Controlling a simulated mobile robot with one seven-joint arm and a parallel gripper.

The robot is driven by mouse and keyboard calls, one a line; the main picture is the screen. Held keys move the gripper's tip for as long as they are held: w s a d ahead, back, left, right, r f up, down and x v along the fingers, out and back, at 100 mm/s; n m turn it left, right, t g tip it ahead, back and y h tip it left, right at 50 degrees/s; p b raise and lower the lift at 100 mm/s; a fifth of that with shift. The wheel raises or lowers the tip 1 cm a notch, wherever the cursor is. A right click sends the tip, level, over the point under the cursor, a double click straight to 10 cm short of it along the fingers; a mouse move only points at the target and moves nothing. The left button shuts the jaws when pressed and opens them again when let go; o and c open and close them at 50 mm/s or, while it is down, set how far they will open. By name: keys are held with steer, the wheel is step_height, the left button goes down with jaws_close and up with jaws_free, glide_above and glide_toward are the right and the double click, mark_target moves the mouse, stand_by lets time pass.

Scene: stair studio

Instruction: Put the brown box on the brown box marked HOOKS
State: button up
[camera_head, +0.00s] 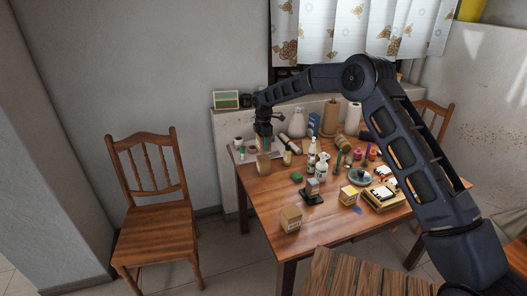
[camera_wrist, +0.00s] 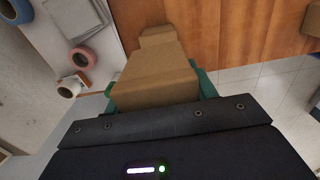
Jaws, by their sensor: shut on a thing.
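My gripper (camera_head: 264,145) is over the far left part of the wooden table. In the wrist view, its green fingers (camera_wrist: 158,90) are shut on a brown box (camera_wrist: 152,75), one finger on each side. A second brown surface (camera_wrist: 158,37) shows just beyond the held box; I cannot tell whether they touch. In the head view, a brown box (camera_head: 263,166) shows just below my gripper near the table's left edge. Another brown box (camera_head: 291,219) with small print stands at the near left corner. No HOOKS marking is readable in either view.
The table (camera_head: 263,204) is crowded with bottles, a small box on a black stand (camera_head: 312,197), a yellow-and-white box (camera_head: 348,195) and a tray (camera_head: 385,204). A wooden chair (camera_head: 156,225) stands at left. The table's left front is fairly clear.

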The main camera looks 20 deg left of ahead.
steer(key=shift+f, duration=2.4)
steer(key=shift+f, duration=0.1)
steer(key=o, duration=1)
steer(key=shift+o, duration=0.2)
step_height(320, 180, up, 12)
steer(key=shift+r, duration=0.1)
